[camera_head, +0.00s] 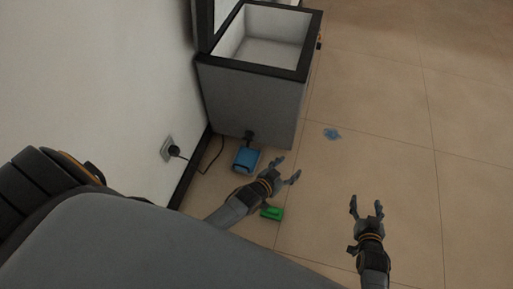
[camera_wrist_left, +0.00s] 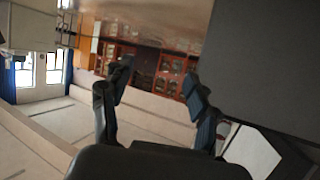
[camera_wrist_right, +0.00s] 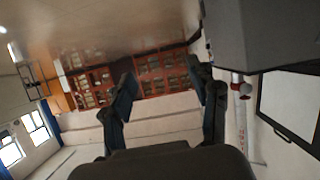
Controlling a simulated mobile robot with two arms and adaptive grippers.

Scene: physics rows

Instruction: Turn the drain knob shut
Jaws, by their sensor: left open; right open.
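A grey chest freezer (camera_head: 250,95) stands against the wall with its lid raised and its inside empty. A small dark fitting, apparently the drain knob (camera_head: 249,137), sticks out low on its near side, above a blue container (camera_head: 246,160). Its turn position is too small to tell. My left gripper (camera_head: 287,170) is open and empty, right of the blue container and apart from the knob. My right gripper (camera_head: 366,207) is open and empty over the floor, further right. Both wrist views show spread fingers with nothing between them; the knob does not show there.
A green object (camera_head: 272,213) lies on the floor by my left wrist. A blue puddle-like patch (camera_head: 332,134) lies right of the freezer. A wall socket (camera_head: 168,147) has a plug and black cable (camera_head: 213,158) running to the floor. The tiled floor at right is clear.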

